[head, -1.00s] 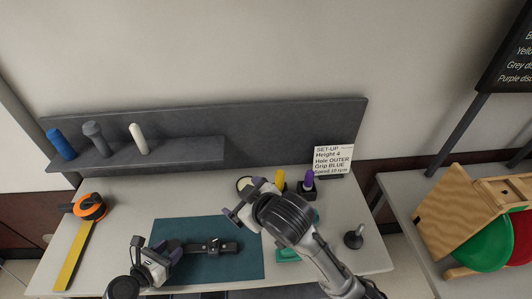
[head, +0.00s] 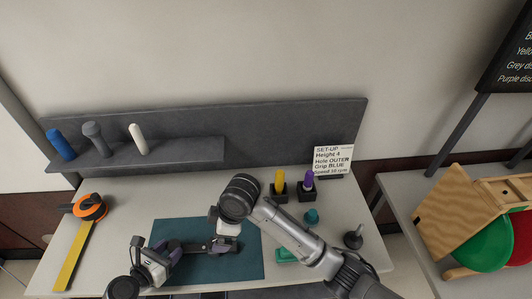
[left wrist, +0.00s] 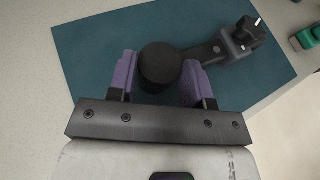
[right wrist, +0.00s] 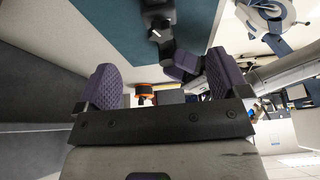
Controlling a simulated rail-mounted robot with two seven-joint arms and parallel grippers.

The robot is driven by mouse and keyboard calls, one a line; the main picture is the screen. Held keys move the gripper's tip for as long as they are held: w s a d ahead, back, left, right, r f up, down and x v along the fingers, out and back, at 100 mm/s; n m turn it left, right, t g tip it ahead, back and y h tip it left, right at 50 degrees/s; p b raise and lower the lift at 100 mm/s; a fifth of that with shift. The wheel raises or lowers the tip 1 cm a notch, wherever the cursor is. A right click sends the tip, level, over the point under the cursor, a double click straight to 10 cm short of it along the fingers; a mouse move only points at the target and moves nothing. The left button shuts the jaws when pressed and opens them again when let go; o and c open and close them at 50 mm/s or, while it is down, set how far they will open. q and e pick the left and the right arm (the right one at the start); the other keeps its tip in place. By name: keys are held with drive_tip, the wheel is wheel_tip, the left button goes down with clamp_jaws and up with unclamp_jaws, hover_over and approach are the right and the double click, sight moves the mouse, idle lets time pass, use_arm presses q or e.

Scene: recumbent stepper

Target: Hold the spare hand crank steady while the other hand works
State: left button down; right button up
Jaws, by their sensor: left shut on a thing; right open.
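The spare hand crank is a dark bar with a hub at one end and a clamp-like block with a small knob at the other. It lies over the teal mat in the head view (head: 192,248). My left gripper (head: 174,252) is shut on its near-left end. In the left wrist view the purple pads (left wrist: 160,78) flank the round black hub, and the bar (left wrist: 208,50) runs up right. My right gripper (head: 218,236) is over the crank's right end, partly hiding it. In the right wrist view it is open (right wrist: 163,82), with the crank (right wrist: 158,22) beyond its fingers.
The teal mat (head: 250,262) lies on the grey bench. An orange tape measure (head: 90,207) is at left. Yellow (head: 279,182) and purple (head: 308,180) grips stand at the back right. A green block (head: 284,256) and a teal knob (head: 311,216) lie near my right arm.

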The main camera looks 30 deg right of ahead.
drive_tip(key=x, duration=1.1)
drive_tip(key=shift+f, duration=0.1)
drive_tip(key=c, duration=1.2)
